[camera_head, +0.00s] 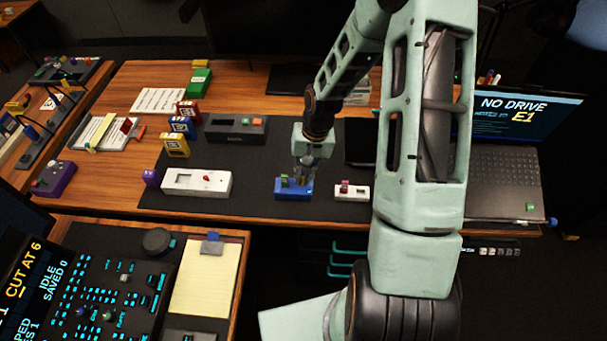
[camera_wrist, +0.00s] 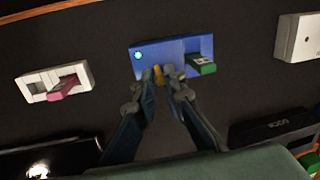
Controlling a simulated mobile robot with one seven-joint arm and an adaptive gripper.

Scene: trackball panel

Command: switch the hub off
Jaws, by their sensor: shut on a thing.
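The blue hub (camera_head: 294,195) lies on the dark mat, and it also shows in the wrist view (camera_wrist: 172,47). A small pale cyan light (camera_wrist: 138,55) glows at its left end in the wrist view. A green stick (camera_wrist: 202,65) is plugged in at its other end. A small orange-yellow switch (camera_wrist: 158,72) stands on the hub's near side. My gripper (camera_wrist: 164,84) is down at the hub, with its fingertips closed around the switch. The fingers partly hide it. In the head view my gripper (camera_head: 303,174) covers part of the hub.
A small white box with a pink stick (camera_head: 352,191) sits just right of the hub in the head view. A larger white box (camera_head: 196,183) is to the left. A dark dock (camera_head: 236,128) lies behind. A laptop (camera_head: 498,180) stands at the right.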

